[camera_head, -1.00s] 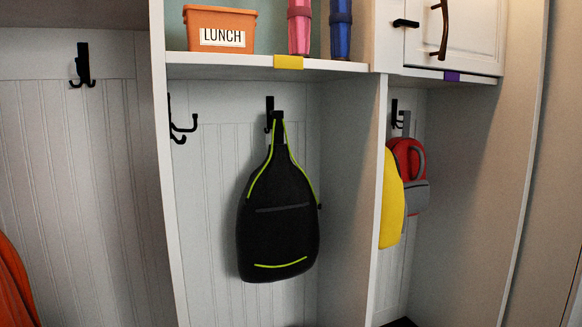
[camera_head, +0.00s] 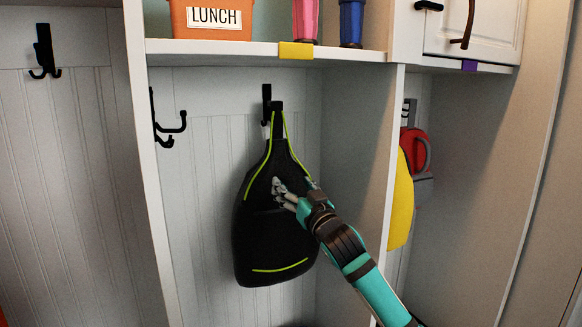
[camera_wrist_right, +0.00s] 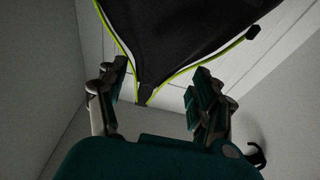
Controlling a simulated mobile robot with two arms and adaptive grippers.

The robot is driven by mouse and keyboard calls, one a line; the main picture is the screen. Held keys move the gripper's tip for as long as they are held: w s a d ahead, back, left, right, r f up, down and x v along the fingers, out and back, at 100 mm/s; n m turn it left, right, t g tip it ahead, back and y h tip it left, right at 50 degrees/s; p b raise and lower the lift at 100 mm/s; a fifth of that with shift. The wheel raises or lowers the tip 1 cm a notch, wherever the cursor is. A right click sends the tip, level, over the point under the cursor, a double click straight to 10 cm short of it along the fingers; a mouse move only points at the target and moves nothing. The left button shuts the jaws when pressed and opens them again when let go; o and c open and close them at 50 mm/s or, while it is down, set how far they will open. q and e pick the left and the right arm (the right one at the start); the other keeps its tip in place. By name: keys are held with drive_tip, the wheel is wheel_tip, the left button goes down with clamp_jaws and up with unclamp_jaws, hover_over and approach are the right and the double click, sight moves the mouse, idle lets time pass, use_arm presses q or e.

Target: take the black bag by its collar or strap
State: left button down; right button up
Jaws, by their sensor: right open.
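The black bag (camera_head: 270,232) with lime green piping hangs by its strap top from a black hook (camera_head: 266,100) on the back wall of the middle cubby. My right gripper (camera_head: 292,188) is open in front of the bag's upper half, below the narrow collar (camera_head: 277,122). In the right wrist view the bag (camera_wrist_right: 175,35) fills the top, and its tapering collar end (camera_wrist_right: 146,92) shows between the two open fingers (camera_wrist_right: 158,100). I cannot tell whether a finger touches the bag. My left gripper is not in view.
A shelf (camera_head: 220,48) above holds an orange lunch bin (camera_head: 212,20), a pink bottle (camera_head: 306,20) and a blue bottle (camera_head: 351,22). A divider (camera_head: 393,150) stands right of the bag, with a yellow item (camera_head: 401,205) beyond it. Another hook (camera_head: 166,125) is at left.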

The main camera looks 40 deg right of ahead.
sight(281, 152)
drive_tip(key=shift+t, duration=0.3)
drive_tip(key=w+d+r+p, duration=0.1)
drive_tip(key=w+r, duration=0.1)
drive_tip(key=w+d+r+p, duration=0.1)
drive_tip(key=w+r+p, duration=0.1)
drive_tip(key=w, duration=0.1)
drive_tip(key=w+d+r+p, duration=0.1)
drive_tip(key=w+r+p, duration=0.1)
drive_tip(key=w+r, duration=0.1)
drive_tip(key=shift+w, duration=0.25)
drive_tip(key=shift+w+d+p, duration=0.3)
drive_tip(key=shift+w, duration=0.6)
drive_tip(key=c, duration=1.3)
drive_tip(key=shift+r, duration=0.15)
